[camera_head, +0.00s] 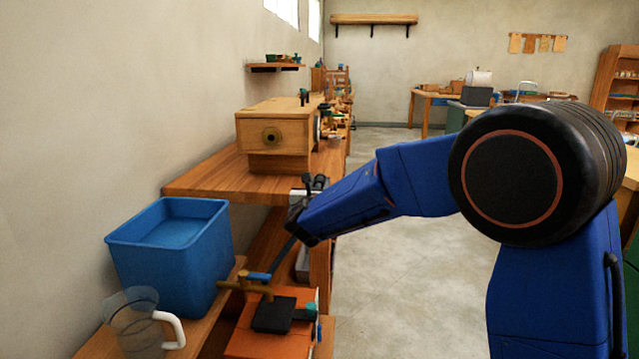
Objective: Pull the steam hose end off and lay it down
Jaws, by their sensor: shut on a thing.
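My gripper (293,213) is at the end of the blue arm, in front of and below the front edge of the wooden bench. It is shut on the steam hose end, which is mostly hidden by the dark fingers and wrist. A dark, straight length that looks like the hose (284,253) slants down from the gripper toward a brass fitting (243,286) with a blue handle (258,276). Whether it joins the fitting is unclear. The wooden box (277,126) on the bench has a round brass port (270,137) with nothing visible attached.
An orange unit (245,339) with a black plate (274,314) stands below the gripper. A blue tub (170,265) and a clear jug (133,325) with a white handle stand to its left. The bench top (210,177) left of the box is bare. Open floor lies right.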

